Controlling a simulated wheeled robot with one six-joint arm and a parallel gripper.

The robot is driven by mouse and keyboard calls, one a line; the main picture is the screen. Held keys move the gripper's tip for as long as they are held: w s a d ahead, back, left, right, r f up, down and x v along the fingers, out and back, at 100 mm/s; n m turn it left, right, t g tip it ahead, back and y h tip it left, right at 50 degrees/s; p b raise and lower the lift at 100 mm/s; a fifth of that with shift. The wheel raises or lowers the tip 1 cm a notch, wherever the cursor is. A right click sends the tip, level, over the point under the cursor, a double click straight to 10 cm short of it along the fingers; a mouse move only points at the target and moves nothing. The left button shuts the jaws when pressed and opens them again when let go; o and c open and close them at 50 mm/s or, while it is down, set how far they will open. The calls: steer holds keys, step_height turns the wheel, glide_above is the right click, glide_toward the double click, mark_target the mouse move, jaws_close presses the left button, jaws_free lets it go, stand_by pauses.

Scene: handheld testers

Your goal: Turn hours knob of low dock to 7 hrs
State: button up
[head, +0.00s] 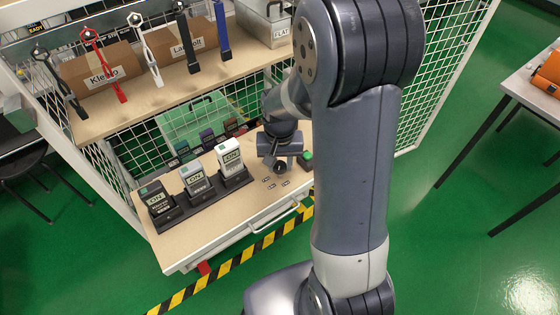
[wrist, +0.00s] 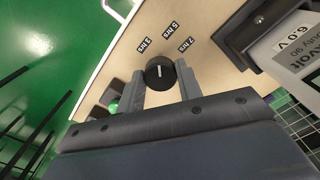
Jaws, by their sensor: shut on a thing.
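The hours knob (wrist: 159,73) is a round black dial with a white pointer line, on the pale wooden low dock surface (wrist: 120,62). The line points roughly up in the wrist view. Small labels sit in an arc beyond it: left (wrist: 146,44), middle (wrist: 172,28) and right (wrist: 186,45). They are rotated and tiny; the right one seems to read 7 hrs. My gripper (wrist: 161,82) is shut on the knob, one finger on each side. In the head view my gripper (head: 281,163) is low over the dock and mostly hides the knob.
A green button (head: 306,156) is right of my gripper. Several handheld testers (head: 231,158) stand in dark holders to the left; one holder (wrist: 255,30) is close to the knob. A shelf (head: 150,95) with tools and boxes hangs above. Mesh walls (head: 440,60) enclose the bench.

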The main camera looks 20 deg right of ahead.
mark_target(279, 165)
steer(key=m, duration=1.1)
steer(key=shift+w, duration=0.1)
steer(key=shift+m+p, duration=0.3)
steer(key=shift+m, duration=1.6)
steer(key=o, duration=1)
step_height(279, 165, up, 11)
steer(key=p, duration=0.1)
